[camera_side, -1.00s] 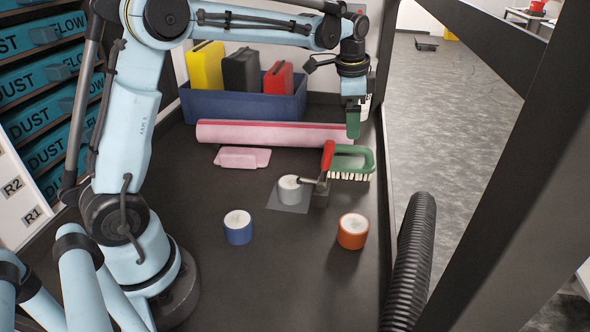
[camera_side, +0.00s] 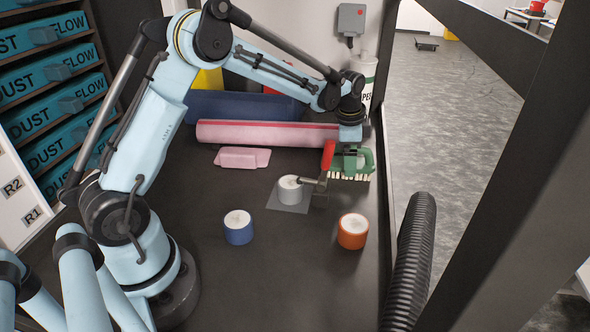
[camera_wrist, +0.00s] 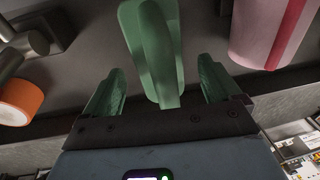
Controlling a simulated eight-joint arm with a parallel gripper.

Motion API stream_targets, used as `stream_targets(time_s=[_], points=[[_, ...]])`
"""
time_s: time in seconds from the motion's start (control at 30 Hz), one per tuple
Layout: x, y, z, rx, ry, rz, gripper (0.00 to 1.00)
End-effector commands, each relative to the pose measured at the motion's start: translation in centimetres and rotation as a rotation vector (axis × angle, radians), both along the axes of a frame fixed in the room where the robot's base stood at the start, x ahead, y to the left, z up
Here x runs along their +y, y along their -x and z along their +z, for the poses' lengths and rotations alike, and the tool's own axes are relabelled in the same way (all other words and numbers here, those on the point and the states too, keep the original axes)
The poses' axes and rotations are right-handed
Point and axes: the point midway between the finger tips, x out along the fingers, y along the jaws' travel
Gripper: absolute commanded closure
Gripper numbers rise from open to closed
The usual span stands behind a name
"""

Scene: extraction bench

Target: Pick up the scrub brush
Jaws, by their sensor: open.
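The scrub brush (camera_side: 366,163) has a green looped handle and pale bristles. It stands on the dark bench, bristles down, right of the red-handled clamp in the side view. In the wrist view its green handle (camera_wrist: 154,50) reaches down between the two green fingers. My gripper (camera_wrist: 160,85) is open, with one finger on each side of the handle and a gap on both sides. In the side view my gripper (camera_side: 348,158) is low at the brush, partly in front of the handle.
A clamp with a red handle (camera_side: 328,155) stands close left of the brush, beside a white-topped grey cylinder (camera_side: 290,190). A pink roll (camera_side: 260,134) lies behind. An orange roll (camera_side: 352,232) and a blue roll (camera_side: 238,228) stand in front, with bare bench between.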

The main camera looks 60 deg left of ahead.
Motion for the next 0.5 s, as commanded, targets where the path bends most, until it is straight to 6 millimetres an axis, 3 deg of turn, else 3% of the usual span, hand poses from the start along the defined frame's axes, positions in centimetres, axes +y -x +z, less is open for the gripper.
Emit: stream_targets(time_s=[0.33,0.5], points=[[0.03,-0.13,-0.83,-0.001,0.001,0.000,0.09],[0.03,-0.13,-0.81,-0.001,0.001,0.000,0.35]])
